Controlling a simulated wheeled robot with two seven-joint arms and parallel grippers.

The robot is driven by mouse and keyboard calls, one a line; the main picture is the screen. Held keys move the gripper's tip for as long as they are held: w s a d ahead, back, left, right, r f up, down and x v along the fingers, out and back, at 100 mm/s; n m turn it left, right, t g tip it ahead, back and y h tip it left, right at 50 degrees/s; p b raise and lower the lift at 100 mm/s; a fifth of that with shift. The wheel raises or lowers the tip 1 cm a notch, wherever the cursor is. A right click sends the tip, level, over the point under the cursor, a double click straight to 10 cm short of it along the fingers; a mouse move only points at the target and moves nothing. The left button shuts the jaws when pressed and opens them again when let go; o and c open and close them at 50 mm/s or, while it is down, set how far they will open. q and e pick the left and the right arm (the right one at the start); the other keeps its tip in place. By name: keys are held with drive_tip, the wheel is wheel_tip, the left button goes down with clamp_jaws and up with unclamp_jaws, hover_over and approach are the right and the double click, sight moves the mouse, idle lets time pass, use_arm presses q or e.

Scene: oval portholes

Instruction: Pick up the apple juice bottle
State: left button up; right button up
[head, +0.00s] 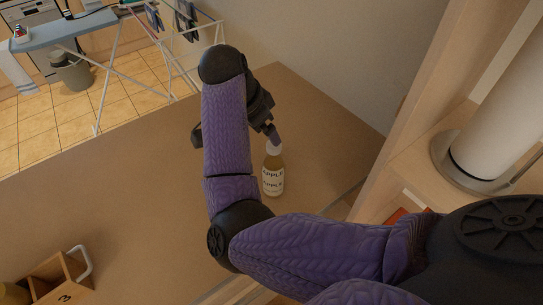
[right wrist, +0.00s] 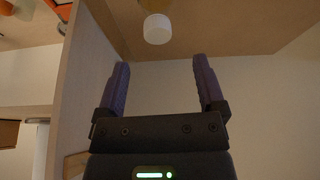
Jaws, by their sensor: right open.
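The apple juice bottle (head: 273,180) stands upright on the brown surface in the head view, with a white cap and a pale label reading "APPLE". In the right wrist view its white cap (right wrist: 157,29) and a bit of amber body show at the top edge, beyond the fingertips and roughly centred between them. My right gripper (right wrist: 160,72) is open, with nothing between its fingers. In the head view, my purple right arm hides much of this gripper; one finger shows just above the cap. Whether it touches the cap is unclear. My left gripper is in neither view.
A wooden shelf unit (head: 425,105) with a white cylinder (head: 497,110) stands to the right. A wooden box (head: 62,275) marked 3, with a white handle, sits at lower left. An ironing board (head: 75,30) stands beyond.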

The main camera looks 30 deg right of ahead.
sight(274, 148)
drive_tip(key=x, duration=0.4)
drive_tip(key=b+x, duration=0.1)
drive_tip(key=x, duration=0.3)
drive_tip(key=shift+s+a+f, duration=0.1)
drive_tip(key=shift+s+f, duration=0.05)
drive_tip(key=shift+f, duration=0.05)
clamp_jaws()
drive_tip(key=shift+r, duration=0.1)
idle(0.8)
